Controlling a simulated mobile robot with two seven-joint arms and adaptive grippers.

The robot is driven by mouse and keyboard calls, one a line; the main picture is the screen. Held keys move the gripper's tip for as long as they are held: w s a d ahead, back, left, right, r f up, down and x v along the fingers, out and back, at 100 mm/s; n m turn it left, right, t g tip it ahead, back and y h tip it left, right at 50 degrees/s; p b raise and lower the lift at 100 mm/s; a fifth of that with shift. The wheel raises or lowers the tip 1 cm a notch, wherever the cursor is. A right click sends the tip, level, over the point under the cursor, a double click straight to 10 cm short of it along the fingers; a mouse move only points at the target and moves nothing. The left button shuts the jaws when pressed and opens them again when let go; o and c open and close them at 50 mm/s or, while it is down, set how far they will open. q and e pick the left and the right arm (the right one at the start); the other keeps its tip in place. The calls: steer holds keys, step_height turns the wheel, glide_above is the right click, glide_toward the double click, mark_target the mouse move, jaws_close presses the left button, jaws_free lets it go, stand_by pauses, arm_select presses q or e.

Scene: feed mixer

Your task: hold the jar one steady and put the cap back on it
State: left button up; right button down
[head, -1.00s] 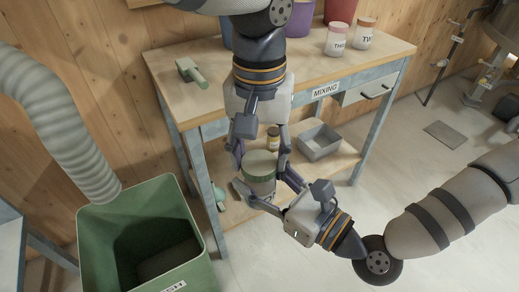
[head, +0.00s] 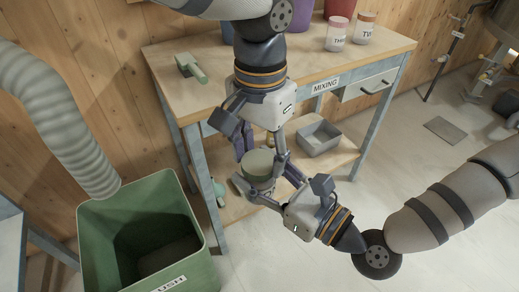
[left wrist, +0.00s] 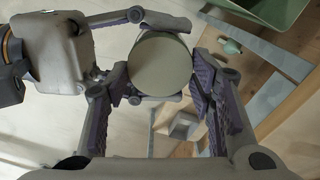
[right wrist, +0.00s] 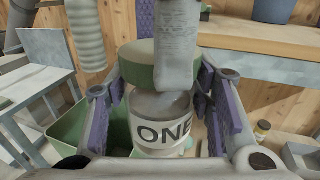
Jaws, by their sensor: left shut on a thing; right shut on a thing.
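The jar one (right wrist: 162,125), pale with a black ONE label, is upright between the fingers of my right gripper (right wrist: 160,110). My right gripper, also in the head view (head: 266,183), is shut on it. The round grey-green cap (right wrist: 137,65) is right over the jar's top. My left gripper (head: 262,155) comes down from above and is shut on the cap, whose top fills the space between its pads in the left wrist view (left wrist: 160,64). One left finger hides part of the cap in the right wrist view. I cannot tell whether the cap is fully seated.
An open green bin (head: 190,230) is at the lower left.

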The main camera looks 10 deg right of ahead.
arm_select(q)
steer(key=shift+m, duration=0.8)
steer(key=o, duration=0.7)
steer(key=shift+o, duration=0.2)
steer(key=shift+r, duration=2.3)
steer(key=shift+c, duration=0.5)
